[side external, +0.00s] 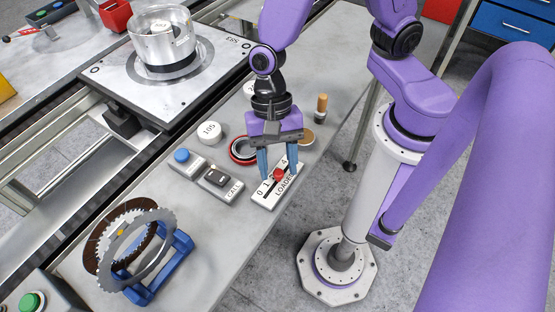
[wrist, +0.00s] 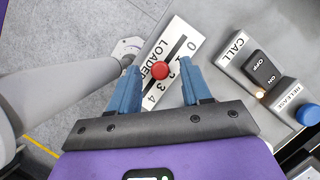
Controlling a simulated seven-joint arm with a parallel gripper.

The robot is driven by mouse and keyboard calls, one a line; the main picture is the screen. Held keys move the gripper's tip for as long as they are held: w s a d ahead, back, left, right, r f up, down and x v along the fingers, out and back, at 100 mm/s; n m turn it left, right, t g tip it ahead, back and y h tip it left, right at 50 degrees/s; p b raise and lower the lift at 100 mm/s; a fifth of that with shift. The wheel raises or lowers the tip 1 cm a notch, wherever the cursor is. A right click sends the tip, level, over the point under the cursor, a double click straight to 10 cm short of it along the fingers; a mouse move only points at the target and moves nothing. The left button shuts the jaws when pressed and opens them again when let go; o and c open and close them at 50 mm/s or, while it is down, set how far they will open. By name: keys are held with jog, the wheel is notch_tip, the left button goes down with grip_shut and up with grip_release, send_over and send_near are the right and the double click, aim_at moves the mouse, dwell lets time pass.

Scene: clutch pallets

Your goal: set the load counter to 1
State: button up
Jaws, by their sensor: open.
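The load counter (side external: 264,199) is a white block marked LOADED, lying near the table's front edge. It has a dark slot and a number scale from 0 to 4. It also shows in the wrist view (wrist: 182,29). Its red round knob (side external: 279,174) sits part-way along the slot, apparently around 2 or 3; the exact number is partly hidden. In the wrist view the knob (wrist: 160,70) lies between my blue fingertips. My gripper (side external: 277,175) is open over the counter, one finger on each side of the knob, with gaps visible in the wrist view (wrist: 158,65).
The CALL switch box (side external: 217,183) and the RELEASE box with a blue button (side external: 182,156) stand beside the counter. A white disc (side external: 209,133), a red-rimmed ring (side external: 242,150) and a wooden-handled tool (side external: 321,106) are nearby. A blue stand (side external: 176,263) holds toothed discs.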

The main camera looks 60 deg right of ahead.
grip_shut()
jog(key=shift+a, duration=1.1)
grip_release()
jog(key=shift+r, duration=0.1)
jog(key=v, duration=1.7)
jog(key=shift+r, duration=0.15)
jog(key=shift+w+d, duration=0.1)
